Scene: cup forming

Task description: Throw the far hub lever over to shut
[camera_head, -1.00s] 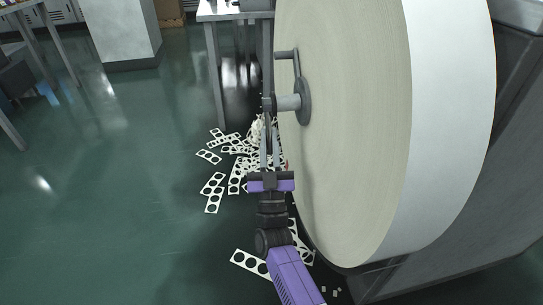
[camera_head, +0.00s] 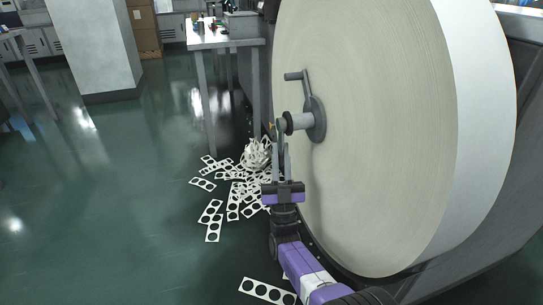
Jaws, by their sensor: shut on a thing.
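The big pale paper roll (camera_head: 385,140) stands upright on its side at the right. From the middle of its face a dark round flange (camera_head: 317,120) and a short grey shaft (camera_head: 301,122) stick out to the left. A dark lever with a crossways handle (camera_head: 293,76) rises from the flange, leaning slightly left. My gripper (camera_head: 279,142) points up at the shaft's outer end, below the lever handle and apart from it. It is shut on a small part at the shaft end, mostly hidden; I cannot tell its exact shape.
A heap of punched paper strips (camera_head: 238,190) lies on the green floor left of the roll. A work table (camera_head: 225,41) stands behind it, with cartons (camera_head: 143,25) and a pillar (camera_head: 105,50) at the back left. The left floor is clear.

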